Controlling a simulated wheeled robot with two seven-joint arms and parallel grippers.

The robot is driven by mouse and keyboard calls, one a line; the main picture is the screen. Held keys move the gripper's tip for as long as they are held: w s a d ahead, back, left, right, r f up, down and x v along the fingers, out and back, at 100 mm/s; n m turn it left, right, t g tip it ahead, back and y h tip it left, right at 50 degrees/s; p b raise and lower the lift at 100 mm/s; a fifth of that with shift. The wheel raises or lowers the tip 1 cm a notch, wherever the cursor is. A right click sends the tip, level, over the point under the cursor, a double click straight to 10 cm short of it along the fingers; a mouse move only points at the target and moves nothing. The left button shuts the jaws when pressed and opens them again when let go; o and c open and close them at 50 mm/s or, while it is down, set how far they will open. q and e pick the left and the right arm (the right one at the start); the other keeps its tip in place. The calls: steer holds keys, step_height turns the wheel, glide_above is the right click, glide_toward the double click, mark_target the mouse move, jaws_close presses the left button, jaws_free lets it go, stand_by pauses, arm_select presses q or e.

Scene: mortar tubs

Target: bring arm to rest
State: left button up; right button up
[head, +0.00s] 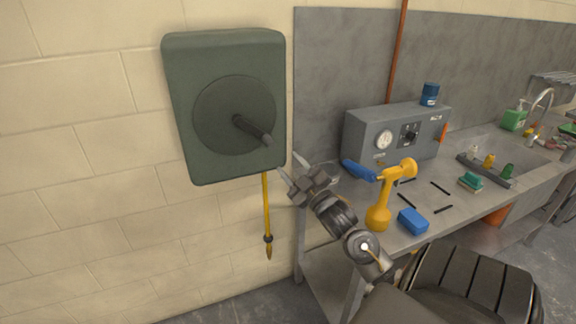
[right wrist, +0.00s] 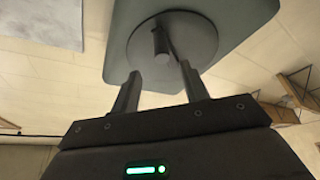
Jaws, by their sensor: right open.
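My right gripper (head: 289,178) is raised in front of the wall, just below and right of the handle on a grey-green wall box. Its two fingers are apart with nothing between them. In the right wrist view my right gripper (right wrist: 158,85) also shows open, with the box's round disc and handle beyond the fingertips. My right arm reaches in from the lower right of the head view. My left gripper is in neither view.
The wall box (head: 182,75) has a dark handle (head: 252,129) and a yellow hose (head: 267,210) hanging below. The wall left of the box is clear.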

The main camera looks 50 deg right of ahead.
stand_by(0.5)
steer(key=w+d+f+m+g, duration=0.1)
steer(key=d+f+m+g, duration=0.15)
steer(key=f, duration=0.95)
steer(key=w+d+f+m+g, duration=0.1)
steer(key=f+g, duration=0.2)
steer(key=f, duration=0.9)
steer(key=s+a+f+m+g, duration=0.1)
steer(key=s+a+f+g, duration=0.15)
steer(key=f, duration=0.75)
steer(key=s+a+f+g, duration=0.2)
steer(key=s+f, duration=0.2)
steer(key=f, duration=0.7)
steer(key=s+a+f+g+y, duration=0.1)
steer(key=s+a+f+g, duration=0.3)
steer(key=s+f, duration=0.5)
steer(key=s+a+f+g+y, duration=0.15)
steer(key=s+a+f, duration=0.35)
steer(key=s+f, duration=0.5)
steer(key=s+a+f+g, duration=0.2)
steer(key=s+a, duration=0.4)
steer(key=s, duration=0.4)
steer(key=s+a+f+g+y, duration=0.1)
steer(key=s+a+f+g, duration=0.1)
steer(key=s+a+f, duration=0.3)
steer(key=s+a, duration=0.1)
steer(key=s, duration=0.3)
steer(key=shift+s+a, duration=0.2)
steer(key=shift+s, duration=0.15)
steer(key=shift+n+g, duration=0.25)
